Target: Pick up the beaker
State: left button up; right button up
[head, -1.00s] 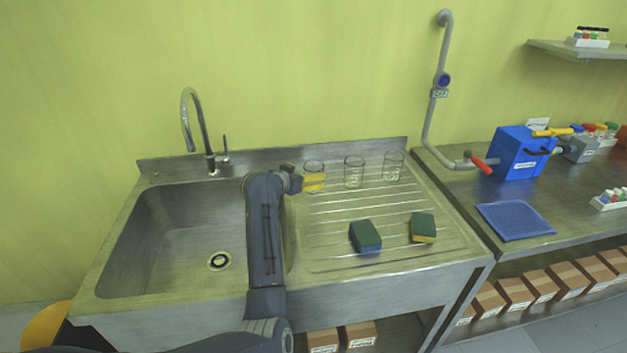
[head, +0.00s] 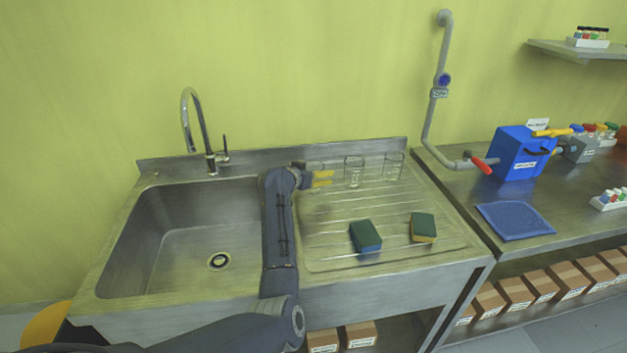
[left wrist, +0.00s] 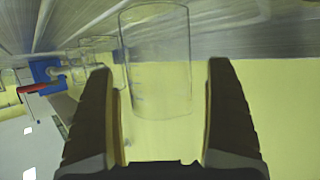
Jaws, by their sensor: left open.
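Three clear glass beakers stand in a row at the back of the ribbed drainboard in the head view: a left one, largely hidden by my gripper, a middle one (head: 354,172) and a right one (head: 394,167). In the left wrist view a large clear beaker (left wrist: 158,60) shows between the open fingertips (left wrist: 161,72), with glass clear of both fingers in the picture. Whether it is fully between them in depth I cannot tell. A second beaker (left wrist: 97,46) shows behind it.
Two sponges, one left (head: 366,237) and one right (head: 423,227), lie on the front drainboard. The sink basin (head: 185,225) is empty under a tall faucet (head: 188,120). A blue mat (head: 515,221) and blue box (head: 517,155) are on the right-hand counter.

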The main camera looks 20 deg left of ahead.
pick_arm(q)
jog(key=c, duration=1.7)
jog(key=shift+r, duration=0.15)
